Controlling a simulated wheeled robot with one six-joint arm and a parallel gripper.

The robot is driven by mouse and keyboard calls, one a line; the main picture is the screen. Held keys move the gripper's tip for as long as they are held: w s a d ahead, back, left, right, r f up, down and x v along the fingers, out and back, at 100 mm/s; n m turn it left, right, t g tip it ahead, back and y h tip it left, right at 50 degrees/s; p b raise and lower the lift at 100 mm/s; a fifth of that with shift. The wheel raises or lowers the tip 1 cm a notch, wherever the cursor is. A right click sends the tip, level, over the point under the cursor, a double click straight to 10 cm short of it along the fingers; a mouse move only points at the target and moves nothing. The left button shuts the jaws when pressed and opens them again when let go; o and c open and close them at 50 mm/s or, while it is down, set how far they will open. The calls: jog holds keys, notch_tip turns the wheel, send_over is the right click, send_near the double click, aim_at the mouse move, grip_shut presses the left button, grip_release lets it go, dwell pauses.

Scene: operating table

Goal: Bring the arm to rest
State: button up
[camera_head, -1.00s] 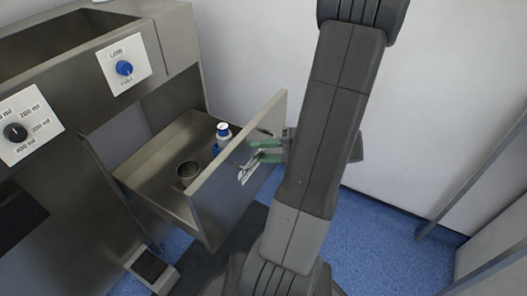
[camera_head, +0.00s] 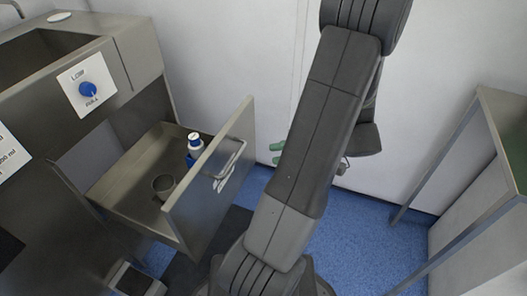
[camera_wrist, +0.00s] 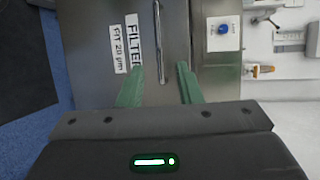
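My gripper (camera_head: 277,153) has green fingers, partly hidden behind my dark arm in the head view. In the wrist view its two fingers (camera_wrist: 158,88) stand apart with nothing between them. It is to the right of the open drawer's front panel (camera_head: 190,205) and clear of the drawer handle (camera_head: 233,160). In the wrist view the panel carries FILTER labels (camera_wrist: 133,42), and the handle (camera_wrist: 161,40) lies ahead of the fingers. My arm is raised and bent.
A steel cabinet with a blue knob (camera_head: 88,89) is at left. A metal-framed table (camera_head: 480,160) stands at right. Blue floor (camera_head: 355,225) is free between them.

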aim_at(236, 160)
jog(key=shift+d+r, duration=0.1)
jog(key=shift+d, duration=0.6)
jog(key=shift+a+f+b, duration=0.45)
jog(key=shift+a+b, duration=0.05)
jog(key=shift+a, duration=1.85)
jog(key=shift+a+f+b, duration=0.45)
jog(key=shift+a+b, duration=0.1)
jog(key=shift+a, duration=1.8)
jog(key=shift+a+f+b, duration=0.45)
jog(key=shift+a+b, duration=0.05)
jog(key=shift+a, duration=1.85)
jog(key=shift+s, duration=0.1)
